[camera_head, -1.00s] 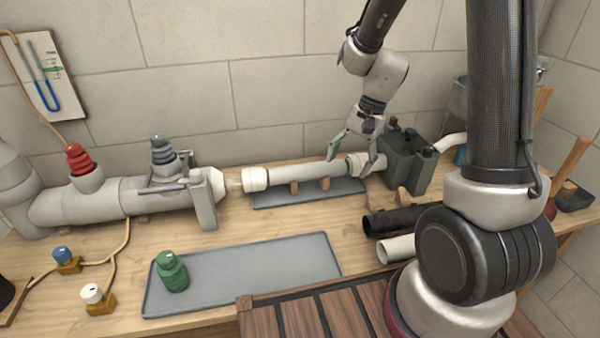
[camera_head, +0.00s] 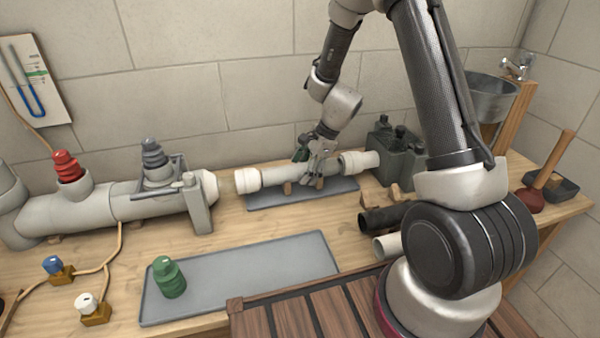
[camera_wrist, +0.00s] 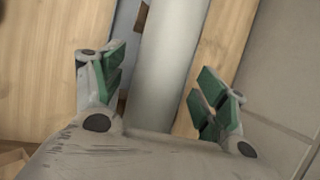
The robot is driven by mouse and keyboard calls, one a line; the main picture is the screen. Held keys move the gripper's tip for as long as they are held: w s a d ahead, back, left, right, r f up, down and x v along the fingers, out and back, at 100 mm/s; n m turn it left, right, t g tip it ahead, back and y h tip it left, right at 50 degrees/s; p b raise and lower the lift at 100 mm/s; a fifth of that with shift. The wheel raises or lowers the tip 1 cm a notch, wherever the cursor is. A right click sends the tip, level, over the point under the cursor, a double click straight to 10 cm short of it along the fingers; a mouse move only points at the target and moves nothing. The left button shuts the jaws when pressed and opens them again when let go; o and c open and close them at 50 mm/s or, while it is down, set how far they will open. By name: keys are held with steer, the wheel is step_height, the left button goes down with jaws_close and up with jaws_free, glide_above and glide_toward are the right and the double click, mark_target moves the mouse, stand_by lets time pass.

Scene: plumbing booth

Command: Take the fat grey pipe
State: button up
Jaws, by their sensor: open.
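A fat light-grey pipe (camera_head: 274,175) lies level on wooden supports at the back of the bench, with a pale collar (camera_head: 247,180) at its left end and another (camera_head: 352,162) towards its right end. My gripper (camera_head: 313,172) is over the middle of the pipe, pointing down. In the wrist view the pipe (camera_wrist: 168,60) runs between the two green-padded fingers of my gripper (camera_wrist: 162,88), which are spread open, with a gap on each side. The fingers partly hide the pipe's middle in the head view.
A thick grey valve pipe (camera_head: 105,205) stands to the left, and a dark grey block (camera_head: 398,155) to the right. A grey mat (camera_head: 330,192) lies under the pipe. A tray (camera_head: 250,270) holding a green fitting (camera_head: 168,278) is in front. Black (camera_head: 385,218) and white (camera_head: 388,246) pipes lie front right.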

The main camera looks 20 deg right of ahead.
steer(key=shift+w+a+f, duration=0.1)
steer(key=shift+a+f, duration=0.05)
steer(key=shift+f, duration=0.25)
steer(key=shift+c, duration=0.5)
steer(key=c, duration=1.1)
steer(key=shift+o, duration=0.2)
